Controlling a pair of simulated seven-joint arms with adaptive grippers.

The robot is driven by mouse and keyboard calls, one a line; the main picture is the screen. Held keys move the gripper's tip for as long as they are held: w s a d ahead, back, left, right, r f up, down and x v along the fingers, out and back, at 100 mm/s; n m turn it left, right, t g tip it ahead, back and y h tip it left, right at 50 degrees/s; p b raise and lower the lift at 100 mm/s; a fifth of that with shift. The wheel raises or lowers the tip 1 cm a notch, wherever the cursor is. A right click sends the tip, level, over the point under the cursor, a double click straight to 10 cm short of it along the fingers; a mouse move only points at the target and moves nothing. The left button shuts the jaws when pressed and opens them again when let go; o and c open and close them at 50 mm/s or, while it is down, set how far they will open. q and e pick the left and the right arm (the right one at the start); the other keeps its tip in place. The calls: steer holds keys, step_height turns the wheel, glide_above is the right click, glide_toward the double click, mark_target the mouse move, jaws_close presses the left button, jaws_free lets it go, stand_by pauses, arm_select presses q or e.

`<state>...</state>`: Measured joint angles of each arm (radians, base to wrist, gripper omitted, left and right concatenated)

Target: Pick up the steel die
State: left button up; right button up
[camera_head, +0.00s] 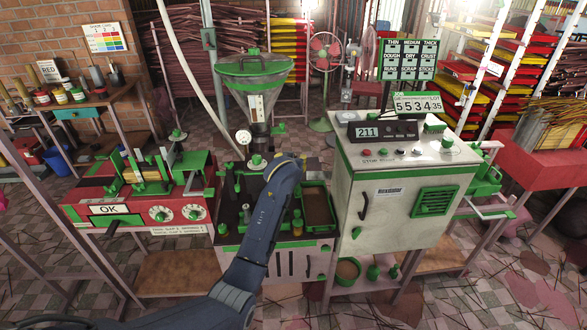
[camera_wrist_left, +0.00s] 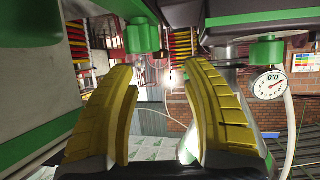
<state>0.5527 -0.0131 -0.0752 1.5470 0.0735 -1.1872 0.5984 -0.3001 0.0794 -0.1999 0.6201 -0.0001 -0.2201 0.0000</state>
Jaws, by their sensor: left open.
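I cannot pick out the steel die with certainty in either view. Small dark upright pieces (camera_head: 231,182) stand on the dark middle bench, left of my arm, but they are too small to identify. My left arm reaches over this bench in the head view and hides part of its top. Its gripper fingers are hidden there. In the left wrist view my left gripper (camera_wrist_left: 158,68) shows two yellow ridged fingers spread apart, with nothing between them. A green part (camera_wrist_left: 142,38) appears beyond the fingertips. My right gripper is in neither view.
A steel hopper (camera_head: 257,90) with a green lid and a pressure gauge (camera_wrist_left: 270,82) stands behind the bench. A tall white cabinet (camera_head: 395,190) borders it on the right. A red machine (camera_head: 135,213) is on the left. A green-rimmed tray (camera_head: 318,207) lies beside my arm.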

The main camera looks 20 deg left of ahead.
arm_select(q)
steer(key=shift+x, duration=4.3)
steer(key=shift+a, duration=0.1)
steer(key=shift+s, duration=0.1)
steer(key=shift+c, duration=0.2)
jaws_close()
